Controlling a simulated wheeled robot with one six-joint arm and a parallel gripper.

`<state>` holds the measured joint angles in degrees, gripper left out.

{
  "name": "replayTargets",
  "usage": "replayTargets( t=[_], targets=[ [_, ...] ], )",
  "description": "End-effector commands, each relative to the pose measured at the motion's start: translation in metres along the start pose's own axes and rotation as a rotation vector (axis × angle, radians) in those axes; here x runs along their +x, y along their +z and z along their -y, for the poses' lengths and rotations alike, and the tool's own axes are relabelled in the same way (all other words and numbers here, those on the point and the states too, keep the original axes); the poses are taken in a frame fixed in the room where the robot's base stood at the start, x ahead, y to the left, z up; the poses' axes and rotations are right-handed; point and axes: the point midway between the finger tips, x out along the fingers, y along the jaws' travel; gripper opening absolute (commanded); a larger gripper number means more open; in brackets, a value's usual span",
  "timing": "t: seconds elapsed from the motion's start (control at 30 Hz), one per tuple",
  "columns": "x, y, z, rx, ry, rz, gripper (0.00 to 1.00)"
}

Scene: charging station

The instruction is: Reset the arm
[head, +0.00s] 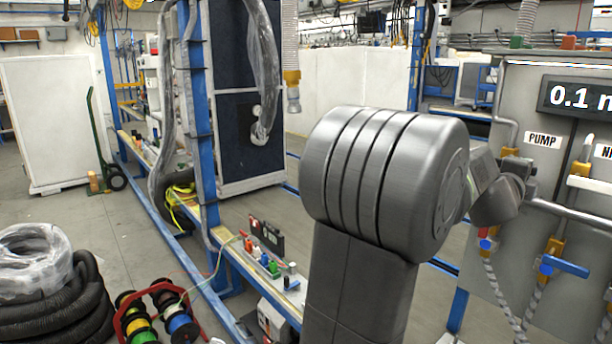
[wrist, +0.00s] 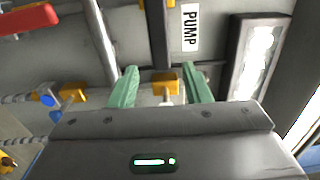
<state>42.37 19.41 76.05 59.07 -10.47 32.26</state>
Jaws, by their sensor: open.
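My gripper (wrist: 160,86) shows in the wrist view with its two green fingers spread apart. A yellow fitting (wrist: 166,78) on the grey panel shows between the fingertips; I cannot tell whether they touch it. In the head view my arm reaches right toward the panel (head: 530,100), and its wrist is close in front of the panel's left side. The gripper's fingers are hidden there.
The panel carries a display (head: 580,97), a blue valve handle (head: 563,266), pipes and hoses. A red handle (wrist: 28,18) is at the wrist view's upper left. A blue rack post (head: 200,130), cable reels (head: 155,315) and black hose (head: 50,300) stand left. Grey floor is open behind.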

Motion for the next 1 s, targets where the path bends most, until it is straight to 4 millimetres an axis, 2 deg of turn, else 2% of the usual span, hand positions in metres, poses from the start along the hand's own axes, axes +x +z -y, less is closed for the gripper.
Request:
replayTargets(
  t=[0.2,0.4,0.6,1.0],
  targets=[
    [0.034,0.000,0.001,-0.001,0.001,-0.001,0.44],
    [0.051,-0.001,0.001,0.000,-0.001,-0.001,0.44],
    [0.057,0.000,0.000,0.000,0.000,-0.001,0.44],
    [0.054,0.000,0.000,-0.001,-0.001,0.000,0.44]
  ],
)
